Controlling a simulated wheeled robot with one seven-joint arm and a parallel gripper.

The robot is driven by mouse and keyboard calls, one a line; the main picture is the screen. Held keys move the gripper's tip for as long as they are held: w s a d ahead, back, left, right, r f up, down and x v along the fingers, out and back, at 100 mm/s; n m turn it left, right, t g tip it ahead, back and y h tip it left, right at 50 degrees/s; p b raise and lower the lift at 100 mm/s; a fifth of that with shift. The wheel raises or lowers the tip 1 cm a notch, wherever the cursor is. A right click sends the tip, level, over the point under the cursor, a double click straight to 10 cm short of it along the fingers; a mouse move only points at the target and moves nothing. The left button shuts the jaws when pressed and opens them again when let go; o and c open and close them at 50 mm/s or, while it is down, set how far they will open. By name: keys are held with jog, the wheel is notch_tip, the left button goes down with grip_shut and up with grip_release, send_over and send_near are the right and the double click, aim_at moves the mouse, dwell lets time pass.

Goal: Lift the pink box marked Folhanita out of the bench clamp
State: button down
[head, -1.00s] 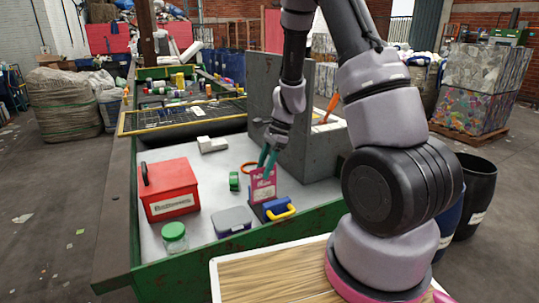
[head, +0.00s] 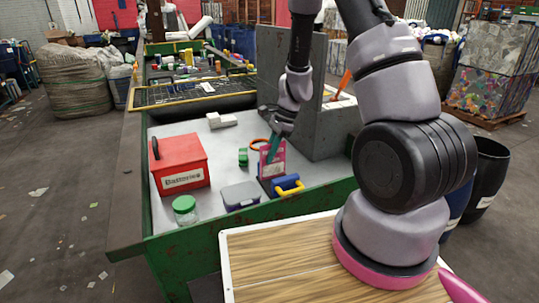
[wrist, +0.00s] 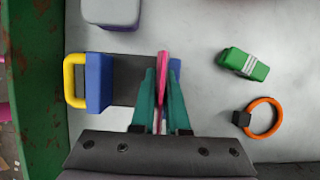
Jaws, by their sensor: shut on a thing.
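The pink box (head: 272,158) stands upright at the bench clamp, with its broad face toward the head camera. In the wrist view I see it edge-on as a thin pink strip (wrist: 162,65). The bench clamp (head: 287,185) has a blue jaw and a yellow handle; its blue jaw (wrist: 98,82) and dark base show left of the box in the wrist view. My gripper (wrist: 160,75) has its teal fingers shut on the box's upper part from above. Whether the box's lower edge still touches the clamp is hidden.
A red Batteries box (head: 180,165), a green-lidded jar (head: 186,209) and a grey case (head: 240,195) stand on the bench. A green object (wrist: 245,64) and an orange ring (wrist: 264,118) lie right of the box. A tall grey panel (head: 300,100) rises close behind my gripper.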

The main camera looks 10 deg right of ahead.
jog(key=shift+s, duration=0.15)
jog(key=shift+s+d+r, duration=0.15)
jog(key=shift+s+d, duration=0.05)
jog(key=shift+s, duration=0.7)
jog(key=shift+s, duration=0.25)
jog(key=shift+r, duration=0.1)
notch_tip(320, 180, up, 8)
jog(key=shift+r, duration=0.2)
dwell(0.7)
